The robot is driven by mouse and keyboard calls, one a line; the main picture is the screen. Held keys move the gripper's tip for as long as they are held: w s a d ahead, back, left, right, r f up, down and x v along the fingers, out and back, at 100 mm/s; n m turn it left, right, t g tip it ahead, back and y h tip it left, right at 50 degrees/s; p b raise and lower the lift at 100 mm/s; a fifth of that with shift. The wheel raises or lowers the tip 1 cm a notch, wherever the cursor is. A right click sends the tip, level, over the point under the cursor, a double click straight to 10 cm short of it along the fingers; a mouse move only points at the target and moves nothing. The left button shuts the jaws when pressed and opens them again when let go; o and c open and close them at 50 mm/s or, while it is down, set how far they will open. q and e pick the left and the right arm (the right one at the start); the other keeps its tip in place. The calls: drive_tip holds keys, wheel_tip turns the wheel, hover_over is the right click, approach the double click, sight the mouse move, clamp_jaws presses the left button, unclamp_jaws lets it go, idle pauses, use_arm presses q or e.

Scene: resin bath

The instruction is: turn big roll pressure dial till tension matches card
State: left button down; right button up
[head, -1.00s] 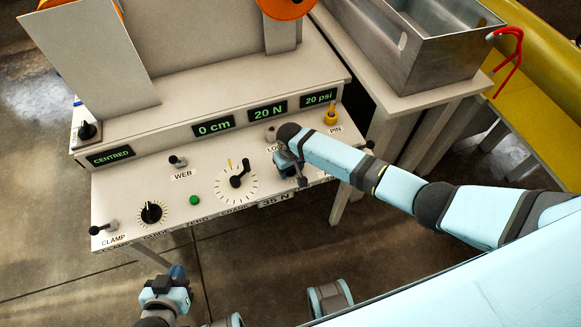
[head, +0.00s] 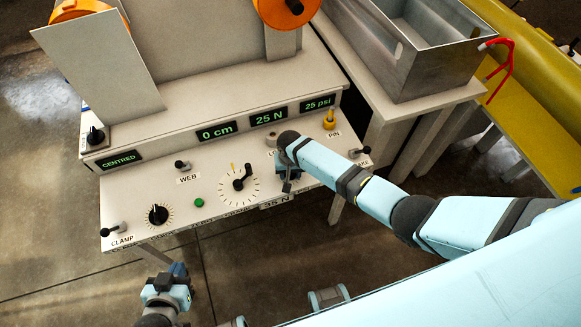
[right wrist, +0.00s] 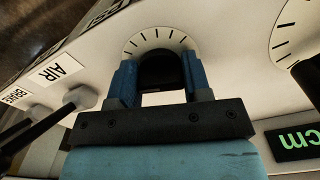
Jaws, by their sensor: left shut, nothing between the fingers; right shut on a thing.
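The pressure dial (right wrist: 158,66) is a black knob on a white tick-marked scale in the right wrist view. My right gripper (right wrist: 160,82) is shut on it, one blue finger on each side. In the head view my right gripper (head: 287,184) and arm hide that dial. The tension display (head: 268,118) reads 25 N and the pressure display (head: 317,105) reads 25 psi. The card (head: 276,202) on the panel's front edge reads 35 N. My left gripper (head: 180,271) is shut and empty, low in front of the panel, apart from it.
The panel also holds a large pointer dial (head: 239,185), a smaller black dial (head: 157,215), a green button (head: 199,202), a clamp lever (head: 113,229) and a yellow pin (head: 329,120). A metal tank (head: 420,65) stands at the right. The floor in front is clear.

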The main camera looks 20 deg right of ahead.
drive_tip(key=m+p, duration=0.2)
drive_tip(key=m, duration=0.1)
drive_tip(key=shift+a+r+m, duration=0.15)
drive_tip(key=shift+m, duration=0.15)
drive_tip(key=shift+w+m+p, duration=0.1)
drive_tip(key=shift+m+p, duration=0.4)
drive_tip(key=shift+m, duration=0.6)
use_arm(q)
wheel_tip(320, 180, up, 4)
drive_tip(key=shift+r, duration=0.1)
use_arm(e)
drive_tip(key=shift+m, duration=0.3)
use_arm(q)
drive_tip(key=shift+w+r, duration=0.1)
use_arm(e)
drive_tip(key=o, duration=0.9)
drive_tip(key=shift+r+p, duration=0.35)
drive_tip(key=shift+r, duration=0.05)
use_arm(q)
drive_tip(key=shift+a+r+p, duration=0.15)
drive_tip(key=shift+r+p, duration=0.55)
use_arm(e)
drive_tip(key=shift+r, duration=6.4)
